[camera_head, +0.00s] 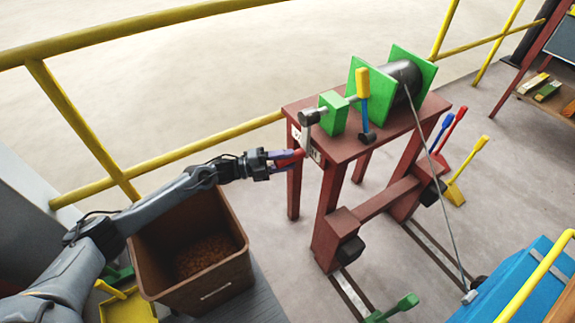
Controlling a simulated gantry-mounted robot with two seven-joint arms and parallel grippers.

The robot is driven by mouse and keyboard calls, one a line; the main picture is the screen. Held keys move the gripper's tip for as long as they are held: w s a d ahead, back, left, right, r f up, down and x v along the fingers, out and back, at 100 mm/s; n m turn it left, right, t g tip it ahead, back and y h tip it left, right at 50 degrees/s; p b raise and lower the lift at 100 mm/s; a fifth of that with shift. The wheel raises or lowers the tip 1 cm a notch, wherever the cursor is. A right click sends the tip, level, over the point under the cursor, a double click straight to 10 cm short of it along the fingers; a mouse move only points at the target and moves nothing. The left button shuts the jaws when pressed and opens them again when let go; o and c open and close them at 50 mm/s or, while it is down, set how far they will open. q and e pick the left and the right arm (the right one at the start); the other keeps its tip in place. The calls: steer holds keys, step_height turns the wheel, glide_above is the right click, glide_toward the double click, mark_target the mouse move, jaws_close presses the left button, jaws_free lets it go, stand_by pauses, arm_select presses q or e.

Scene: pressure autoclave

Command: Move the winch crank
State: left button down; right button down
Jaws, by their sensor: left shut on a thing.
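The winch stands on a dark red frame (340,147), with green side plates (372,85) and a dark drum (402,78). The winch crank (311,117) is on the left end of its shaft, with its grey arm hanging down toward a red grip (298,154). My left gripper (287,157) reaches in from the left and is shut on the red grip, partly hiding it. My right gripper is not in view.
A lever with a yellow handle (362,83) stands beside the winch. A cable (432,160) runs down from the drum. A brown bin (195,290) is below my left arm. Yellow railings (160,164) run behind. A blue object (505,285) is at lower right.

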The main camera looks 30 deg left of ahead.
arm_select(q)
steer(key=shift+a+f, duration=0.1)
steer(key=shift+a, duration=0.05)
steer(key=c, duration=0.8)
jaws_free()
steer(key=shift+s+a+p, duration=0.25)
steer(key=shift+a+p, duration=0.05)
steer(key=shift+a, duration=0.1)
steer(key=shift+p+v, duration=1.7)
steer(key=shift+v, duration=3.25)
